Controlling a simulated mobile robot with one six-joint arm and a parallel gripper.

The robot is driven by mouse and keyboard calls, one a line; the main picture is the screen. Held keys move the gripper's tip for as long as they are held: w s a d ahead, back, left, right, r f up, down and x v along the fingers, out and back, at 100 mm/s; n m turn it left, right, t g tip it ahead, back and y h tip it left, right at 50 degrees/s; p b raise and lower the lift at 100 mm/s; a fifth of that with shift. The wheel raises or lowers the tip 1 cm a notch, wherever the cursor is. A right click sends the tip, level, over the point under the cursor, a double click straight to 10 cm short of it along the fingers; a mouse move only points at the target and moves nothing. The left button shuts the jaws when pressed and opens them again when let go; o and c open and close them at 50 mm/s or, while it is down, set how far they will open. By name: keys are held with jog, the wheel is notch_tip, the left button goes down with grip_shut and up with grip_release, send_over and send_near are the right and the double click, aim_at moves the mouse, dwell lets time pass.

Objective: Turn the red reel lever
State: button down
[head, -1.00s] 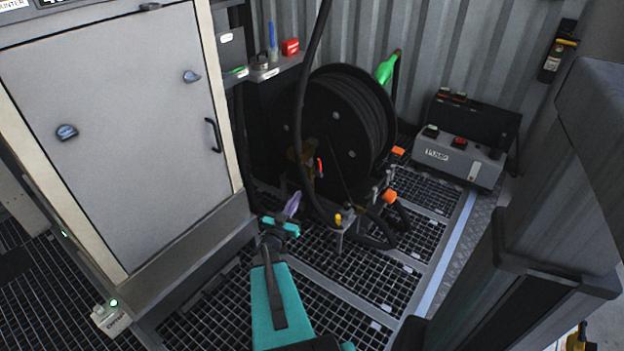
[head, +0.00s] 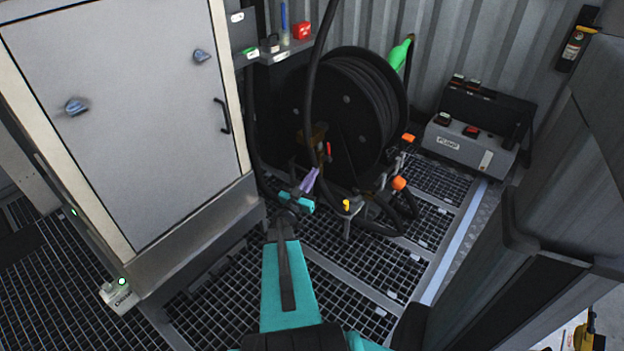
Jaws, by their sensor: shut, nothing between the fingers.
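The hose reel (head: 347,100) is a large black drum standing against the back wall. The small red reel lever (head: 328,149) sits low on the front of the reel, near a brownish-yellow fitting (head: 317,133). My gripper (head: 313,174) shows as purple fingers beyond the teal wrist. It is shut and empty, just below and left of the red lever in the picture. I see a small gap between them; depth is hard to judge.
A black hose (head: 309,100) hangs in front of the reel, close to my gripper. Valves with orange caps (head: 399,183) and a yellow one stand to the right. A grey cabinet (head: 130,110) fills the left. A pump box (head: 462,145) stands right on the grating.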

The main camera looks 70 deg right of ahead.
aim_at(328, 150)
jog(key=d, duration=0.3)
jog(key=d+r+b, duration=0.1)
jog(key=d, duration=0.2)
jog(key=d+b, duration=0.1)
jog(key=d, duration=0.3)
jog(key=shift+s+d+r, duration=0.1)
jog(key=shift+s+r, duration=0.2)
jog(key=shift+r, duration=0.05)
jog(key=shift+w, duration=0.1)
